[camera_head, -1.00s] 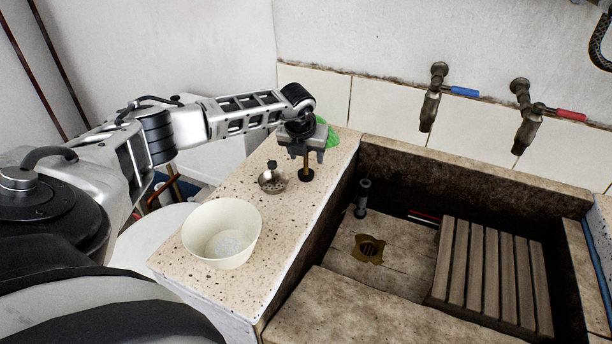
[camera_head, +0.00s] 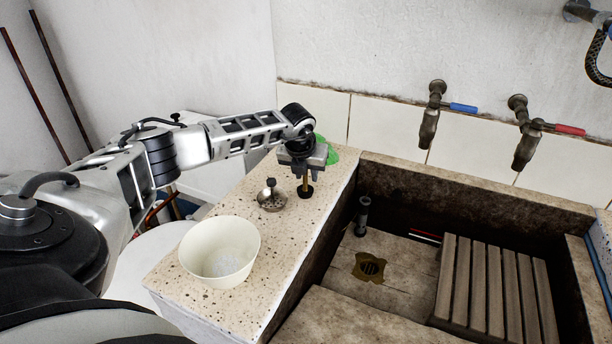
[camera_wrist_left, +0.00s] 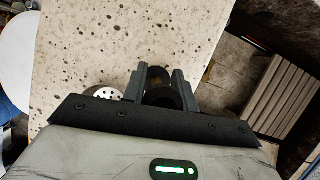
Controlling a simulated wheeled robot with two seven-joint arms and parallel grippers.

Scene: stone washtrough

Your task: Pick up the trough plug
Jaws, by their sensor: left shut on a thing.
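The trough plug (camera_head: 305,189), with a black disc foot and a brass-coloured stem, is upright at the pale speckled stone ledge left of the trough. My left gripper (camera_head: 304,170) points down from above and is shut on the upper part of the plug, hiding its top. I cannot tell if the foot touches the ledge. In the left wrist view the plug (camera_wrist_left: 162,96) shows dark between the two fingers. My right gripper is in neither view.
A metal strainer (camera_head: 271,201) with a black knob sits close left of the plug. A cream bowl (camera_head: 238,230) stands nearer. A green thing (camera_head: 332,152) lies behind the gripper. The trough holds a grey upright pipe (camera_head: 362,216), a brass drain (camera_head: 369,267) and a slatted rack (camera_head: 489,290).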

